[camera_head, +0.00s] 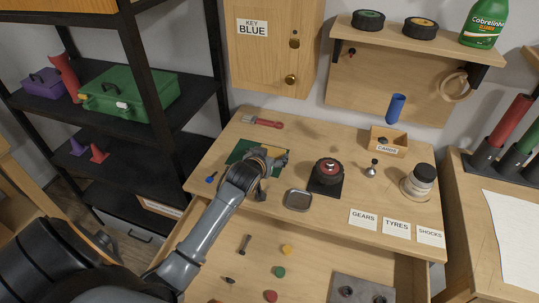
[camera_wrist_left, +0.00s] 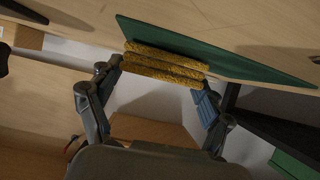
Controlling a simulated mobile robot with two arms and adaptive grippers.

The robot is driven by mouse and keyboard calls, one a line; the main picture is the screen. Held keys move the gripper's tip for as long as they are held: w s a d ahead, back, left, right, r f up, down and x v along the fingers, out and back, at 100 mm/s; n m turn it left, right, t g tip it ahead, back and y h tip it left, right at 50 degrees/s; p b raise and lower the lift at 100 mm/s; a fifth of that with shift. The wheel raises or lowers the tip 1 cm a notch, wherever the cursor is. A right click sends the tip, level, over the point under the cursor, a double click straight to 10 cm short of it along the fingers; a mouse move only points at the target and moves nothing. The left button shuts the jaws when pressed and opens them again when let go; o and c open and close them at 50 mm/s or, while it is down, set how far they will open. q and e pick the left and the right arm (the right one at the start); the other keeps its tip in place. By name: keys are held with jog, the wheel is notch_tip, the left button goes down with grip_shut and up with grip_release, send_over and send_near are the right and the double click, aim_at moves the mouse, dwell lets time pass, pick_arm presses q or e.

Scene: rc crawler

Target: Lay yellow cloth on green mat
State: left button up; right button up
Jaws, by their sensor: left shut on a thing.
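The yellow cloth (camera_wrist_left: 165,64) is folded into thick layers and sits between the fingers of my left gripper (camera_wrist_left: 160,80) in the left wrist view. In the head view my left gripper (camera_head: 262,170) is over the green mat (camera_head: 240,149), near the table's left back part, and hides part of it. A little of the cloth shows beyond the gripper (camera_head: 275,152). In the wrist view the cloth lies against the near edge of the mat (camera_wrist_left: 235,62); whether it touches cannot be told. My right gripper is not in view.
A red-handled tool (camera_head: 262,121) lies behind the mat and a blue item (camera_head: 211,179) to its left. A grey tray (camera_head: 298,200) and a black wheel stand (camera_head: 326,181) are to the right. The open drawer (camera_head: 310,265) in front holds several small parts.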

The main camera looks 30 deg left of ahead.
pick_arm(q)
jog(key=shift+f, duration=0.2)
jog(key=o, duration=1)
jog(key=shift+r, duration=0.15)
jog(key=shift+s+r, duration=0.15)
jog(key=v, duration=1.1)
jog(key=shift+s+d+r, duration=0.1)
jog(key=shift+s+r, duration=0.05)
jog(key=shift+s, duration=0.2)
